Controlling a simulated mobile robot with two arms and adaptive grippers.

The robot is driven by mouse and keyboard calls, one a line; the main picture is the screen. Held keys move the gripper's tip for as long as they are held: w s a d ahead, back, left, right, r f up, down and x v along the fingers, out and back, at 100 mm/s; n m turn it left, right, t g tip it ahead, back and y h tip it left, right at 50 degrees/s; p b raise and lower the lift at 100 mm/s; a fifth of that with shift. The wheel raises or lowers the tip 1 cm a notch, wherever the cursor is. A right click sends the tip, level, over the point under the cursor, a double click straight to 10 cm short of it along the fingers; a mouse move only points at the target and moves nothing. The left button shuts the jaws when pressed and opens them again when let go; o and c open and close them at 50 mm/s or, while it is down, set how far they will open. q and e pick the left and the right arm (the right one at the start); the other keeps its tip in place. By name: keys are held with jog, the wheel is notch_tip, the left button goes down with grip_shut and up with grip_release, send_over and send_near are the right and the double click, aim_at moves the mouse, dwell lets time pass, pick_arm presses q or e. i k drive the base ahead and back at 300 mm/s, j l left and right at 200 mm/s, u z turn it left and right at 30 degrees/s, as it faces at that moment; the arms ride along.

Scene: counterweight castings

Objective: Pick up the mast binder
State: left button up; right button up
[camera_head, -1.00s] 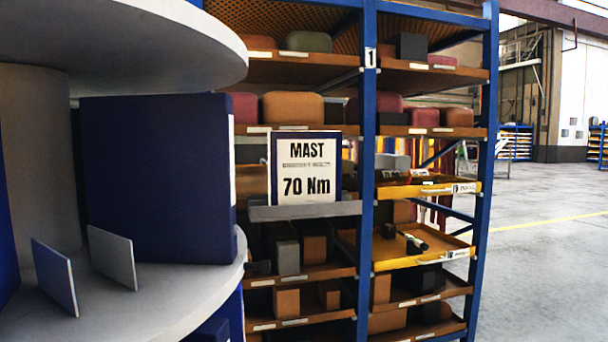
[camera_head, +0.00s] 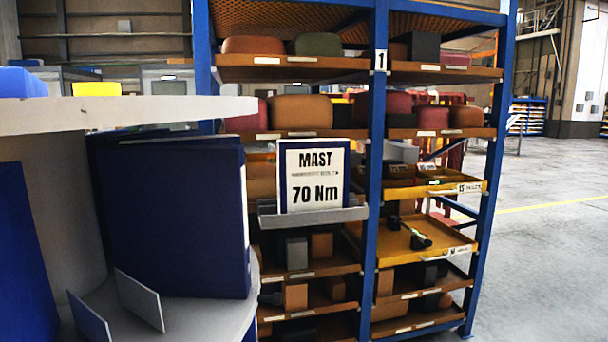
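A flat white panel with a dark blue border, marked MAST and 70 Nm (camera_head: 314,176), stands upright on a narrow grey ledge (camera_head: 312,216) at the front of the rack. I cannot tell whether it is a binder or a sign. Large dark blue binders (camera_head: 185,220) stand on a round grey shelf (camera_head: 205,310) at the left; no label shows on the sides I see. Two small grey upright plates (camera_head: 140,299) stand in front of them. Neither of my grippers is in view.
A blue rack (camera_head: 379,150) carries shelves of brown, red and dark blocks. A yellow tray (camera_head: 395,248) with a small dark tool (camera_head: 416,235) sticks out at its right. A grey upper disc (camera_head: 130,113) overhangs the binders. Floor at the right is clear.

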aim_at(313, 175)
jog(key=i+l+u, duration=0.15)
jog(key=u, duration=0.2)
jog(key=i+l+u, duration=0.1)
jog(key=l+u, duration=0.25)
jog(key=i+l+u, duration=0.1)
jog(key=u, duration=0.25)
jog(key=l, duration=0.1)
